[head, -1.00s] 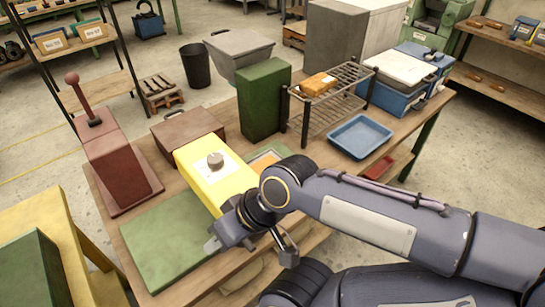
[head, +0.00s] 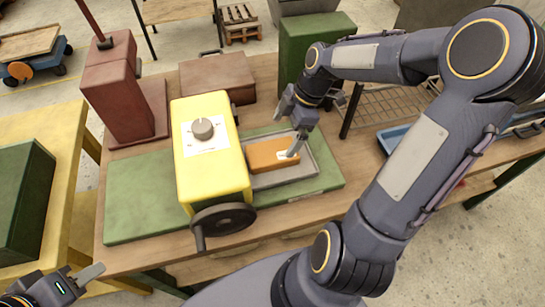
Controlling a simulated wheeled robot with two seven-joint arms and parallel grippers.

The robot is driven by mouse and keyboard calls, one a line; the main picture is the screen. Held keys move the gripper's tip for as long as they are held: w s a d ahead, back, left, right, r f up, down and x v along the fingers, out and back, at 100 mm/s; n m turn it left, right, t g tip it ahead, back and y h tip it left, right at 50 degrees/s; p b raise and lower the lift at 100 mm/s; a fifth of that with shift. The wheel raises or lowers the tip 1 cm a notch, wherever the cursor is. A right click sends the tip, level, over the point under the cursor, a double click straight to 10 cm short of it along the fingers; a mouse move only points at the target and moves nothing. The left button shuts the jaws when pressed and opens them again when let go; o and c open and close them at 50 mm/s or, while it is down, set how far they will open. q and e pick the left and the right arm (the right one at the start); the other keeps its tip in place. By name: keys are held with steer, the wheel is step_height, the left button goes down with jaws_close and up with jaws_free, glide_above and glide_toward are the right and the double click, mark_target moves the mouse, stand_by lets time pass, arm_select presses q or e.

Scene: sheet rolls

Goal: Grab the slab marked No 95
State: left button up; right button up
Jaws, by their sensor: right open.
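An orange slab (head: 271,156) lies in a shallow grey tray (head: 314,169) to the right of the yellow machine (head: 213,165). A small white label shows on the slab, partly covered by a finger; its marking is too small to read. My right gripper (head: 286,133) is open at the slab's far right part, fingers pointing down. I cannot tell whether they touch it. My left gripper (head: 92,270) is at the lower left, away from the slab, only partly in view; its jaw opening is unclear.
The yellow machine has a dark handwheel (head: 223,218) in front and stands on a green plate (head: 140,205). A dark red press (head: 115,92), a brown case (head: 216,76) and a green block (head: 305,45) stand behind.

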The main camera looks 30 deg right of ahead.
mark_target(274, 151)
steer(key=shift+w+f, duration=0.15)
steer(key=shift+f, duration=0.4)
steer(key=x, duration=0.7)
steer(key=shift+a+p, duration=0.15)
steer(key=shift+p, duration=0.25)
steer(key=shift+r, duration=0.1)
steer(key=shift+c, duration=0.3)
